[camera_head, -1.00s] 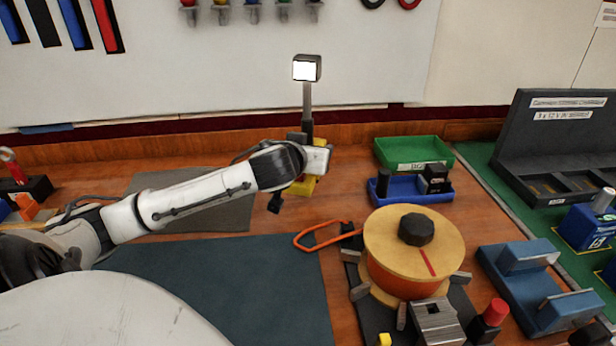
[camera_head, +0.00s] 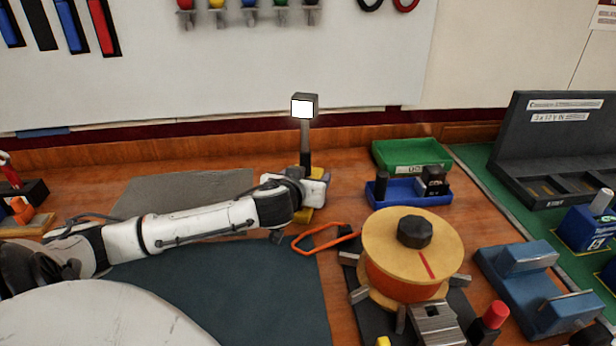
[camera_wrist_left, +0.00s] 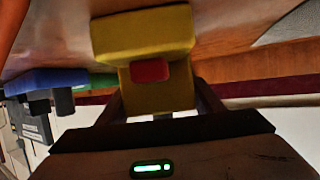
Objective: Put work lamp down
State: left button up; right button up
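The work lamp (camera_head: 305,133) stands upright near the back of the bench, with a lit white square head, a dark stem and a yellow base. My left gripper (camera_head: 308,185) is at the lamp's lower part and partly hides the base. In the left wrist view the yellow lamp base (camera_wrist_left: 158,95) with a red button sits between the fingers of the left gripper (camera_wrist_left: 160,108), which appears shut on it. The base is at or very near the bench top; I cannot tell if it touches. My right gripper is not in view.
A blue tray (camera_head: 408,197) and a green bin (camera_head: 412,150) stand right of the lamp. An orange-handled tool (camera_head: 325,240) lies in front, beside a round wooden spool (camera_head: 395,265). A grey mat (camera_head: 175,190) and a dark mat (camera_head: 270,290) lie to the left and front.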

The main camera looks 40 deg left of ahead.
pick_arm(q)
jog(key=shift+o, duration=1.3)
jog(key=shift+r, duration=0.2)
jog(key=shift+s+d, duration=0.2)
jog(key=shift+s, duration=0.1)
notch_tip(320, 180, up, 4)
jog(key=r, duration=0.1)
send_over(304, 217)
jog(key=s+a, duration=0.1)
jog(key=a, duration=0.1)
jog(key=shift+s+d+f, duration=0.15)
jog(key=shift+f, duration=0.1)
